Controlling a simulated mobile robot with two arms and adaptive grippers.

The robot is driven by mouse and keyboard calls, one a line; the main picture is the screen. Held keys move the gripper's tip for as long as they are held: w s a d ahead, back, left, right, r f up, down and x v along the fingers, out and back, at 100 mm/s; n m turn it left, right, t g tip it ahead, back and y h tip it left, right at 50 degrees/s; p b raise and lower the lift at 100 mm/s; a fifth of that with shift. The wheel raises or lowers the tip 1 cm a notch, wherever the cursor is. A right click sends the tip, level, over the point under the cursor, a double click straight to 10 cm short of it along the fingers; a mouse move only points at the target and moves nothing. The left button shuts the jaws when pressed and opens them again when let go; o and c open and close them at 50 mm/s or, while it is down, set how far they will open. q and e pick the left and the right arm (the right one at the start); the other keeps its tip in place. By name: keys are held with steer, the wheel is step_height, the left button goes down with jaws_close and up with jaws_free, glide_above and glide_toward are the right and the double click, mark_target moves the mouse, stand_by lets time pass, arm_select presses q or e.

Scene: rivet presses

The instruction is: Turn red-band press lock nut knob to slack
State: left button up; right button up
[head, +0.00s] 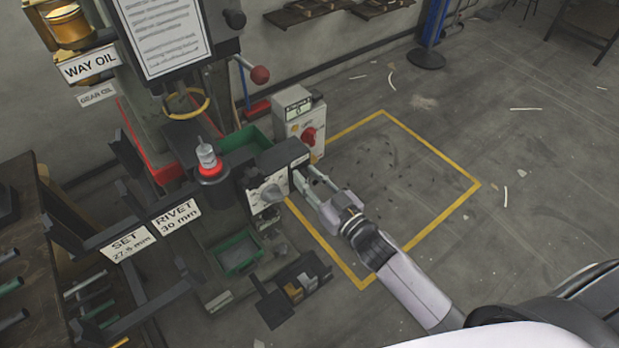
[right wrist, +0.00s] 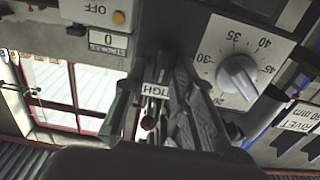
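The press carries a red band (head: 212,170) around its ram below a silver cap. Its grey box has a white dial (head: 268,191) on the front. The dial is large in the right wrist view (right wrist: 238,76), with a grey pointer knob and numbers. My right gripper (head: 307,186) is at the right side of this box, fingers pointing at it. In the right wrist view the fingers (right wrist: 150,105) stand apart, with part of an upside-down "TIGH" label (right wrist: 155,90) showing between them. I cannot make out the lock nut knob or any contact with it. My left gripper is out of view.
A counter box (head: 298,128) with a red switch stands behind the gripper. A red-ball lever (head: 259,75) is above. Green trays (head: 238,254) and a parts bin lie below. The yellow-outlined floor (head: 390,165) at right is clear of large objects.

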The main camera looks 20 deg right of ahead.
jaws_close()
steer(key=shift+n, duration=0.4)
steer(key=shift+s+a+f+n, duration=0.1)
steer(key=shift+a+f+n, duration=0.15)
steer(key=shift+n, duration=2.4)
steer(key=shift+s+a+f+n, duration=0.1)
steer(key=shift+a+f+n, duration=0.1)
steer(key=shift+n, duration=2.4)
steer(key=shift+s+a+f+n, duration=0.1)
steer(key=shift+a+f+n, duration=0.15)
steer(key=shift+n, duration=2.4)
steer(key=shift+o, duration=1.5)
jaws_free()
steer(key=shift+w, duration=0.1)
